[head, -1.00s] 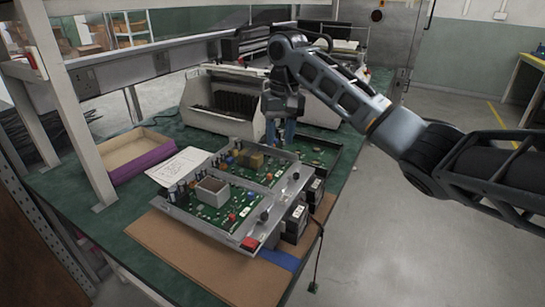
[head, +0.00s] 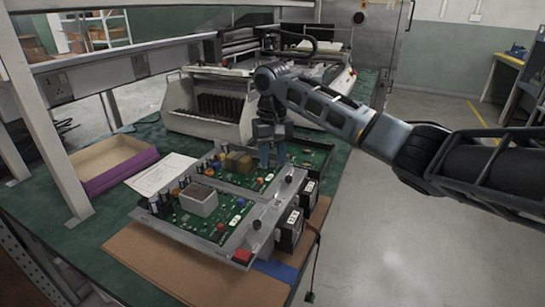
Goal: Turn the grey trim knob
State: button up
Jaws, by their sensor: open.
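An open metal chassis with green circuit boards (head: 228,207) lies on the bench. Along its right-hand metal rail stand small knobs: a greyish one (head: 289,179) near the far end and a darker one (head: 257,223) nearer the front. I cannot tell for sure which is the grey trim knob. My gripper (head: 273,160) points down over the far part of the boards, just behind and left of the greyish knob. Its two blue fingers are apart with nothing seen between them. The fingertips' exact height over the board is unclear.
A red block (head: 243,256) sits at the rail's front end, and black modules (head: 290,231) line the right side. A purple-edged tray (head: 118,172) and a paper sheet (head: 160,176) lie left. A beige machine (head: 205,107) stands behind. Brown board (head: 160,262) lies in front.

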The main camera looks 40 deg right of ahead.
grip_shut()
dwell(0.4)
jog(key=shift+r+n+p, duration=0.15)
jog(key=shift+n+p, duration=0.15)
jog(key=shift+p, duration=0.55)
